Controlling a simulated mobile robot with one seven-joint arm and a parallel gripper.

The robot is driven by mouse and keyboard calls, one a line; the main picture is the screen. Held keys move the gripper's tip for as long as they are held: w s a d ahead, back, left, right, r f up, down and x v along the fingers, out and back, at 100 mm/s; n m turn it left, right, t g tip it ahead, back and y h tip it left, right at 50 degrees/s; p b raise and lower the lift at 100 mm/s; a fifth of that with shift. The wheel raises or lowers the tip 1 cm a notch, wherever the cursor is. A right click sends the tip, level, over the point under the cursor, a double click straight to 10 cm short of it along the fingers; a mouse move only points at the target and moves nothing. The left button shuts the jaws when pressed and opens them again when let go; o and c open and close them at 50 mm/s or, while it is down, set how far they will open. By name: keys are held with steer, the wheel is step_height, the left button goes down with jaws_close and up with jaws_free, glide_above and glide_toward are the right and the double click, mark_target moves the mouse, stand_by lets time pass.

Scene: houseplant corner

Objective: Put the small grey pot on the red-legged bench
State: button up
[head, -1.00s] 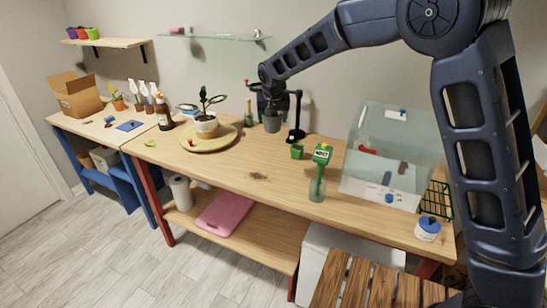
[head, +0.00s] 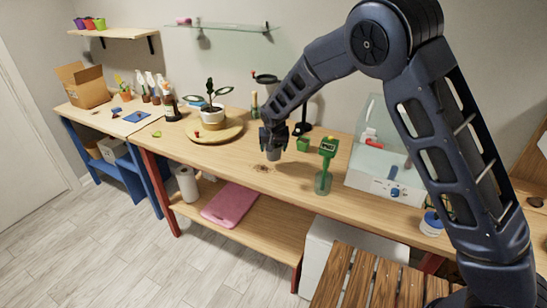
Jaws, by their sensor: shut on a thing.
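The small grey pot (head: 273,154) is between the fingers of my gripper (head: 273,141), which is shut on it and points down. The pot is over the middle of the red-legged bench (head: 225,158), just behind a dark patch of spilled soil. I cannot tell whether its base touches the bench top. The pot looks upright, and its upper part is hidden by the gripper.
A potted plant on a round wooden board (head: 232,134) stands left of the gripper. A small green pot (head: 303,145), a green meter in a glass (head: 323,180) and a clear-lidded box (head: 375,183) stand right. A blue-legged bench (head: 88,120) adjoins at left.

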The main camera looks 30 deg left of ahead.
mark_target(273, 156)
steer(key=shift+f, duration=2.45)
steer(key=o, duration=1.1)
steer(key=shift+f, duration=0.15)
steer(key=v, duration=1.2)
steer(key=shift+d, duration=0.1)
